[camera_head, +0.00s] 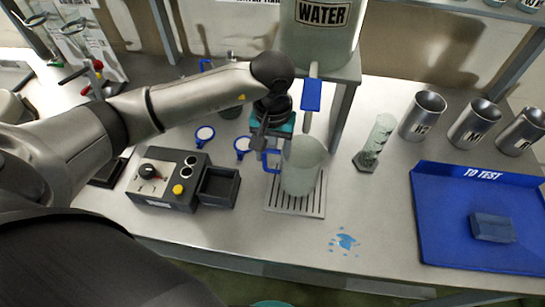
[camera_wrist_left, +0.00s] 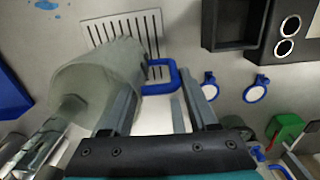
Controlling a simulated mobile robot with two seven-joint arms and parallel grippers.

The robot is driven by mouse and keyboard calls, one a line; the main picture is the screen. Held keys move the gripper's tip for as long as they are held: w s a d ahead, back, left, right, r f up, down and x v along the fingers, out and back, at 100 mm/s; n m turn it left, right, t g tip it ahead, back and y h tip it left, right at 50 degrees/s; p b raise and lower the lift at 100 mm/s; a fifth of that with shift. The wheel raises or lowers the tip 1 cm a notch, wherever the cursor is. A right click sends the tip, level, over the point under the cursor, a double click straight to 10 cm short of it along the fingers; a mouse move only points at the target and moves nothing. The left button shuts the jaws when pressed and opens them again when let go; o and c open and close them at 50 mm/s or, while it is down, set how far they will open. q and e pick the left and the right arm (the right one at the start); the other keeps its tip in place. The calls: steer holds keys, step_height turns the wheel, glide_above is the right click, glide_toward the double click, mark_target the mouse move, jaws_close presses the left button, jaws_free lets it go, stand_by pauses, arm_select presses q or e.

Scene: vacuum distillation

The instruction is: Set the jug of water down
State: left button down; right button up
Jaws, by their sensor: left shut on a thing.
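The jug (camera_head: 303,168) is a translucent grey-green beaker with a blue handle (camera_head: 270,162). It is upright at the slotted drip grate (camera_head: 296,205) on the bench; I cannot tell whether its base touches the grate. My left gripper (camera_head: 263,143) is shut on the jug at its handle side. In the left wrist view the jug (camera_wrist_left: 98,82) and its blue handle (camera_wrist_left: 161,62) lie ahead of my left gripper (camera_wrist_left: 160,98), with the grate (camera_wrist_left: 122,28) behind. How much water is inside is unclear. My right gripper is not in view.
A WATER tank (camera_head: 318,40) with a blue tap (camera_head: 311,96) stands behind the jug. A control box (camera_head: 165,185) is left of the grate. A glass cylinder (camera_head: 375,145), metal cups (camera_head: 422,115) and a blue TO TEST tray (camera_head: 450,225) are at right. Blue splashes (camera_head: 345,241) mark the front bench.

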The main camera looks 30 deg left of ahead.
arm_select(q)
steer(key=shift+f, duration=1.15)
steer(key=shift+f, duration=0.2)
steer(key=shift+c, duration=0.9)
jaws_free()
steer(key=shift+r, duration=0.1)
step_height(320, 180, up, 8)
steer(key=shift+f, duration=0.15)
